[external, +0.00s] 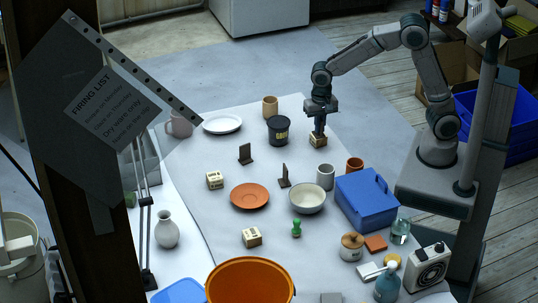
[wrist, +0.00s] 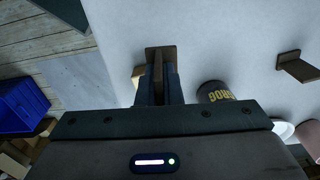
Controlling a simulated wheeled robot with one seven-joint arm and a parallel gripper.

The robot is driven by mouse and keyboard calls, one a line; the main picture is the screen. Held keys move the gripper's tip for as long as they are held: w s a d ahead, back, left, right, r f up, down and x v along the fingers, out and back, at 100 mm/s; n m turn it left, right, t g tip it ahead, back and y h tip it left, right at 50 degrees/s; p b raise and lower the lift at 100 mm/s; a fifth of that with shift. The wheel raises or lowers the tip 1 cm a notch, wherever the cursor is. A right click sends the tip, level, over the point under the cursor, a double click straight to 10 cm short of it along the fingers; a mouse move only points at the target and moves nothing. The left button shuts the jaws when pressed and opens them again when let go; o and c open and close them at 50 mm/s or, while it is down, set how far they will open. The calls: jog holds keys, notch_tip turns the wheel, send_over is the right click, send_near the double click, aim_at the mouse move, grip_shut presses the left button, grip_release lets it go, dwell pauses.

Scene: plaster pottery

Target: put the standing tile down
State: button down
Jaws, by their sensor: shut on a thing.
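My gripper (external: 319,130) is pointing down above the right part of the pale table sheet. In the wrist view my gripper (wrist: 159,85) is shut on a brown standing tile (wrist: 160,53), whose upright part sits between the fingers and whose wider foot shows beyond them.
Two dark L-shaped pieces (external: 245,154) (external: 285,177) stand on the sheet to the left and front. A black tub (external: 278,131) is close left of my gripper. A grey cup (external: 325,177), a bowl (external: 307,199) and a blue box (external: 367,199) are in front.

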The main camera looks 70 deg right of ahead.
jog(key=d+r, duration=0.2)
jog(key=d, duration=0.1)
jog(key=shift+s+d, duration=0.1)
jog(key=shift+s, duration=0.1)
notch_tip(320, 180, up, 3)
jog(key=n+p, duration=0.9)
jog(key=n, duration=0.1)
send_over(308, 188)
jog(key=s+a, duration=0.2)
jog(key=a, duration=0.3)
jog(key=shift+w+d+f+b, duration=0.1)
jog(key=shift+f+b, duration=1.55)
jog(key=shift+f, duration=1)
jog(key=shift+w+d+f+b, duration=0.1)
jog(key=shift+f+b, duration=1.5)
jog(key=shift+f, duration=1.05)
